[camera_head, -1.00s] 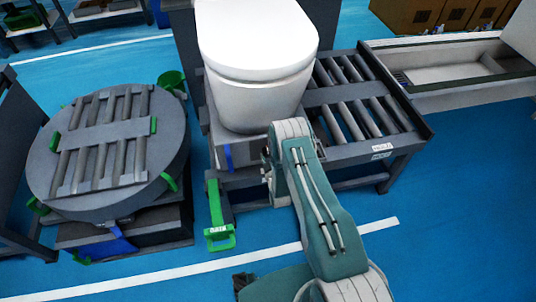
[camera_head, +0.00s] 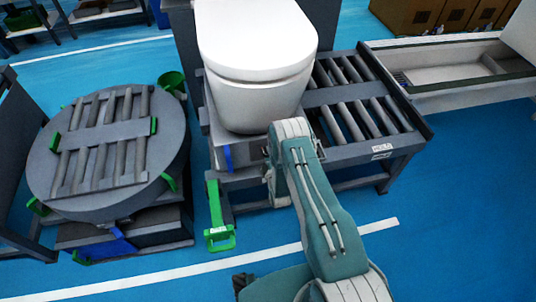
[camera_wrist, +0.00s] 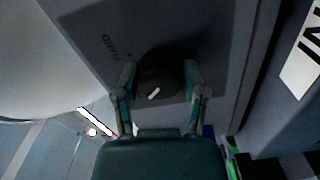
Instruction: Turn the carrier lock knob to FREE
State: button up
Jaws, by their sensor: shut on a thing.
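The carrier lock knob (camera_wrist: 158,82) is dark and round, on a dark panel (camera_wrist: 205,25) in the wrist view. A short white mark on it points down-left to up-right. The word FIXED (camera_wrist: 110,47) is printed on the panel up-left of the knob; no FREE label can be read. My gripper (camera_wrist: 160,74) is shut on the knob, one finger on each side. In the head view my arm hides the knob and the fingers. The carrier (camera_head: 258,146) stands under a white toilet (camera_head: 257,65).
A round roller turntable (camera_head: 112,205) stands to the left, with green handles. A green pedal-like part (camera_head: 219,238) sticks out at the front of the stand. A roller conveyor (camera_head: 425,130) lies to the right. Blue floor is open in front and right.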

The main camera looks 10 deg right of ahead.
jog(key=shift+s+f+n, duration=0.1)
jog(key=shift+f+n, duration=0.05)
jog(key=shift+n, duration=0.15)
jog(key=o, duration=1.2)
jog(key=shift+a, duration=0.1)
jog(key=shift+c, duration=0.2)
jog(key=s, duration=1.2)
jog(key=shift+w, duration=0.1)
